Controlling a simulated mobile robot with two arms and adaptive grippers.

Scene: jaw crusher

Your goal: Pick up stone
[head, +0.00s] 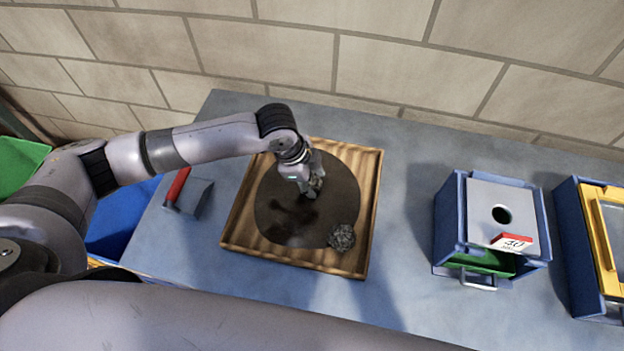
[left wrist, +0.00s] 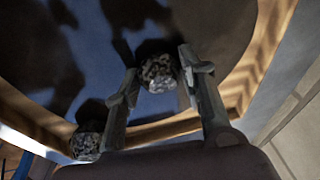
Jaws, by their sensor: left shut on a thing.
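My left gripper (head: 314,187) is over the dark round patch in the wooden tray (head: 372,195), fingers pointing down. In the left wrist view, it is shut on a rough grey speckled stone (left wrist: 159,74), which sits between the two fingertips. In the head view the gripper mostly hides this stone. A second grey stone (head: 342,237) lies at the near right edge of the dark patch, apart from the gripper. It also shows at the lower left of the left wrist view (left wrist: 86,145). My right gripper is not in view.
A red-handled scraper (head: 188,194) lies left of the tray on the blue-grey table (head: 400,150). A blue box with a holed grey lid (head: 500,205) stands to the right, with a yellow-framed blue unit (head: 600,240) beyond it. A block wall (head: 290,50) rises behind.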

